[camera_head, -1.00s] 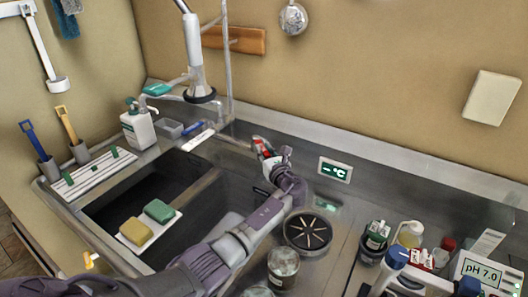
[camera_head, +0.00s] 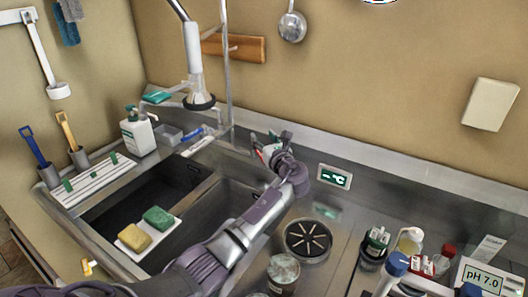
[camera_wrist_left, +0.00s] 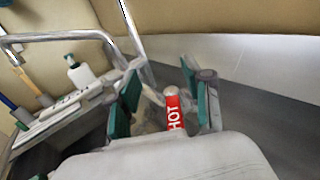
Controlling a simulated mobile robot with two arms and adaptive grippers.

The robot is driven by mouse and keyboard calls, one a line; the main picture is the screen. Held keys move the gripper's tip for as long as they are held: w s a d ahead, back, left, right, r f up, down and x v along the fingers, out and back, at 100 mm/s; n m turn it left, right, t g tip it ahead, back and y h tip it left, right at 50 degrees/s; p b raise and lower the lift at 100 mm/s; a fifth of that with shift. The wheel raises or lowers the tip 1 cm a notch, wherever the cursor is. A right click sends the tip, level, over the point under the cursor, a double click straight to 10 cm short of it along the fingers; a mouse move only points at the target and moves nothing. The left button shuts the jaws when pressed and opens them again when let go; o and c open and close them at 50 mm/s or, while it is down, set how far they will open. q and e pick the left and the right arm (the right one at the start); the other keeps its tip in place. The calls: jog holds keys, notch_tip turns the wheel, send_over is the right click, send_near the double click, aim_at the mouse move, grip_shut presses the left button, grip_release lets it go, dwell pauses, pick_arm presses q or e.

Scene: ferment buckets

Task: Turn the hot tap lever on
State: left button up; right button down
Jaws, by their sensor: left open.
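The hot tap lever (camera_wrist_left: 174,112) carries a red label reading HOT in the left wrist view. It stands between the two teal-padded fingers of my left gripper (camera_wrist_left: 160,100), nearer the right finger, with a gap visible on the left side. In the head view, my left gripper (camera_head: 271,146) is at the back edge of the sink, near the wall, and mostly hides the lever. My left gripper is open. My right gripper is not in view.
The spray tap (camera_head: 195,75) and its riser pipe stand left of my gripper. A double sink (camera_head: 150,195) lies in front, with sponges on a tray. Bottles and a pH meter (camera_head: 482,279) stand at lower right.

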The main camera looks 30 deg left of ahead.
pick_arm(q)
jog(key=shift+r, duration=1.5)
